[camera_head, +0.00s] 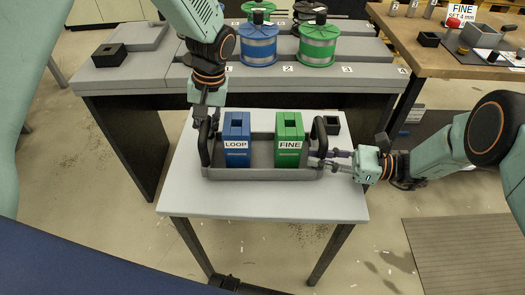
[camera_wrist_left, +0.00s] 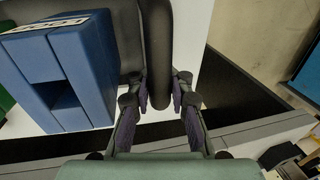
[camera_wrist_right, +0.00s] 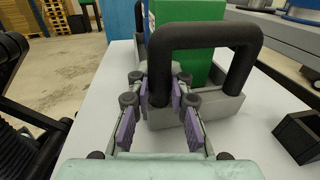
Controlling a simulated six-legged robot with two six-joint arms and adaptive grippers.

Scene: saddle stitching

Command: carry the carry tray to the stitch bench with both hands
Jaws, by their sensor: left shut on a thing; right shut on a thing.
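The grey carry tray (camera_head: 262,174) sits on a small white table, with a black handle at each end. It holds a blue box marked LOOP (camera_head: 237,133) and a green box marked FINE (camera_head: 289,133), both upright. My left gripper (camera_head: 207,112) is shut on the left handle (camera_head: 206,148), and its fingers sit either side of the black bar (camera_wrist_left: 157,55). My right gripper (camera_head: 322,157) is shut on the right handle (camera_head: 319,132), low on one leg of its black arch (camera_wrist_right: 205,36).
A grey bench (camera_head: 150,77) with numbered places stands behind, bearing blue (camera_head: 259,46) and green (camera_head: 317,45) spools. A wooden-topped bench (camera_head: 422,62) with a FINE SET 4 mm sign (camera_head: 462,13) is at the back right. A small black box (camera_head: 331,125) is on the white table (camera_head: 190,201).

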